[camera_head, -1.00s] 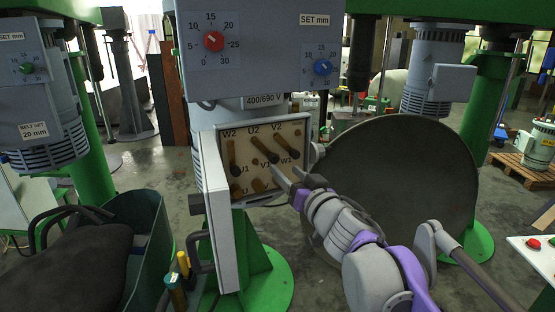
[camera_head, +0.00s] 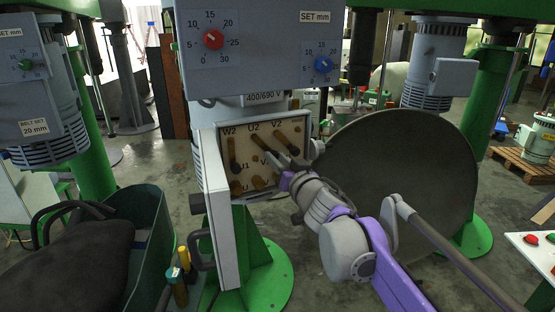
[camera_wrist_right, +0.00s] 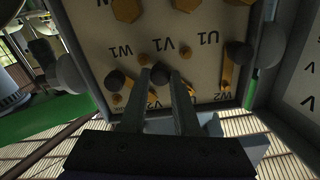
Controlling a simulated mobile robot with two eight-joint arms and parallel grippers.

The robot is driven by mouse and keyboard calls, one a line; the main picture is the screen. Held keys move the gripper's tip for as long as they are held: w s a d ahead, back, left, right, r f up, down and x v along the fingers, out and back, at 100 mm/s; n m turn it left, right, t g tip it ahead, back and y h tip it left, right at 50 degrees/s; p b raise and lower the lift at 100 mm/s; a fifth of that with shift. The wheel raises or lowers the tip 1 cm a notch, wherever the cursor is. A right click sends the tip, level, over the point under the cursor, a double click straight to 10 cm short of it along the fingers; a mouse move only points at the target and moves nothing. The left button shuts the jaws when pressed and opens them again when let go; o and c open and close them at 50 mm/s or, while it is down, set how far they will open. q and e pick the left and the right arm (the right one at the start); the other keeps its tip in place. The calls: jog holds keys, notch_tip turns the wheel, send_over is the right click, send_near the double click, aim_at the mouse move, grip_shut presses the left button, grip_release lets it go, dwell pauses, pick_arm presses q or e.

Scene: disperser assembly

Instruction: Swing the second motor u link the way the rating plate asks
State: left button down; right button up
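The open terminal box (camera_head: 262,160) on the motor has studs marked W2, U2, V2 on top, U1, V1, W1 in the middle and U, V, W below. The first link (camera_head: 232,152) hangs about straight down from W2. The second link (camera_head: 257,142) slants down right from U2, as does the third link (camera_head: 287,141) from V2. The rating plate (camera_head: 264,97) reads 400/690 V. My right gripper (camera_head: 279,163) is at the second link's lower end; in the wrist view its fingers stand either side of the dark knob (camera_wrist_right: 160,73). Contact is unclear. My left gripper is out of view.
The box's open lid (camera_head: 222,225) stands at its left. A large round dark disc (camera_head: 405,180) is close on the right, behind my right arm. A green bin (camera_head: 150,235) stands at lower left. Dials (camera_head: 213,40) are on the panel above.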

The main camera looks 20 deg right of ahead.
grip_shut()
dwell(0.9)
jog(key=a+m+b, duration=0.1)
jog(key=m, duration=0.1)
jog(key=f+m+b, duration=0.1)
jog(key=b, duration=0.1)
jog(key=a+m+b, duration=0.1)
jog(key=m+b, duration=0.1)
jog(key=shift+s+a+f+m, duration=0.2)
jog(key=shift+a+f+m, duration=0.05)
jog(key=shift+a+m, duration=0.05)
jog(key=shift+s+a+m+b, duration=0.1)
jog(key=shift+a+m+b, duration=0.4)
jog(key=shift+m, duration=0.7)
jog(key=shift+a, duration=0.1)
